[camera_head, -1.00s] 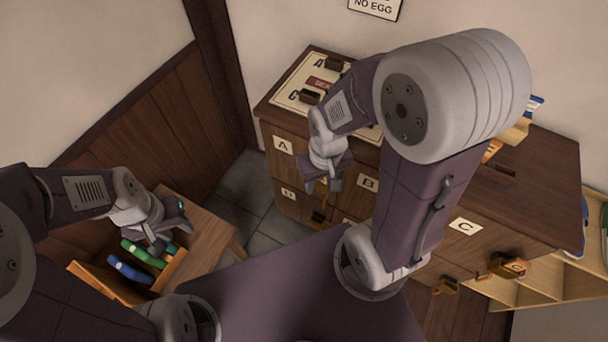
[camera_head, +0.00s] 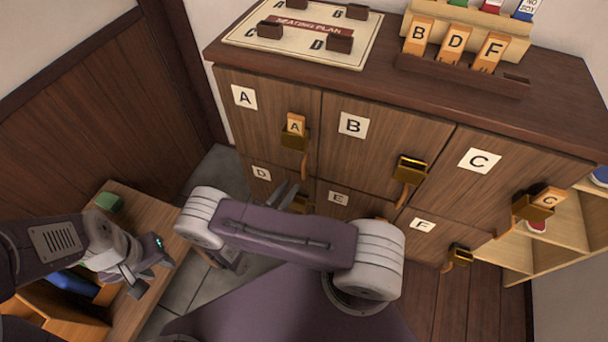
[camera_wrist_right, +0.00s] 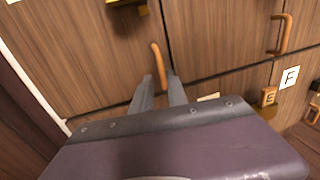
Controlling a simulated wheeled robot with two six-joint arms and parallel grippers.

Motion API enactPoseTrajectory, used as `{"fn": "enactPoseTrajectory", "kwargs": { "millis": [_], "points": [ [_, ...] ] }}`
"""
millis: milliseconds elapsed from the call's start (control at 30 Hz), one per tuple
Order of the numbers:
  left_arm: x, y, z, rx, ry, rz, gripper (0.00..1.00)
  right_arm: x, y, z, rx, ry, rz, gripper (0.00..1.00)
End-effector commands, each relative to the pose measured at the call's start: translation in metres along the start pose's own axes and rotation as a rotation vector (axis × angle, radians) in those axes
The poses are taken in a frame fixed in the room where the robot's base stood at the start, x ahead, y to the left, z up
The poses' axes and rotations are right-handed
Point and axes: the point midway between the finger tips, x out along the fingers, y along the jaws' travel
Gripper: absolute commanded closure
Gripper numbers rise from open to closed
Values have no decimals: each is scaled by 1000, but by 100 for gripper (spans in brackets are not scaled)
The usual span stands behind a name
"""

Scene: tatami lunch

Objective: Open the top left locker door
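The top left locker door A (camera_head: 262,112) is shut, with a brass lock (camera_head: 294,138) holding an orange "A" tag and a wooden handle (camera_head: 304,165) near its right edge. The handle also shows in the right wrist view (camera_wrist_right: 157,62). My right gripper (camera_head: 287,196) is low in front of doors A and D, partly hidden by my arm. In the wrist view my right gripper (camera_wrist_right: 160,92) is open, with the handle's lower end appearing between its fingertips; contact cannot be told. My left gripper (camera_head: 147,272) is open and empty over the low wooden table at left.
Doors B (camera_head: 370,140), C (camera_head: 490,185), D, E and F are shut around door A. A seating plan board (camera_head: 305,30) and a rack of lettered tags (camera_head: 460,75) stand on the cabinet. A low table (camera_head: 125,200) stands left. Open shelves (camera_head: 560,235) are at right.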

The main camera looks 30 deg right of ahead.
Motion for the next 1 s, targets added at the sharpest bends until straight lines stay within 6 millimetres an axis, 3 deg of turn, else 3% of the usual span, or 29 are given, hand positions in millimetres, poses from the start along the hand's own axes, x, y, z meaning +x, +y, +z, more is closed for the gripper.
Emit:
{"fn": "enactPoseTrajectory", "kwargs": {
  "millis": [200, 400, 733, 800, 1000],
  "points": [
    [5, 0, 1, 0, 0, 0, 64, 46, -2, -1, -1, 1, -9, 81],
    [9, 0, 1, 0, 0, 0, 64, 77, -2, -1, 1, 3, -7, 81],
    [9, 0, 1, 0, -1, 0, 64, 84, -1, 0, 0, 3, -4, 81],
    [9, 0, 1, 0, -1, 0, 64, 84, -1, 0, 0, 3, -4, 98],
    [9, 0, 1, 0, -1, 0, 64, 84, -2, 0, 0, 3, -4, 100]
  ]
}}
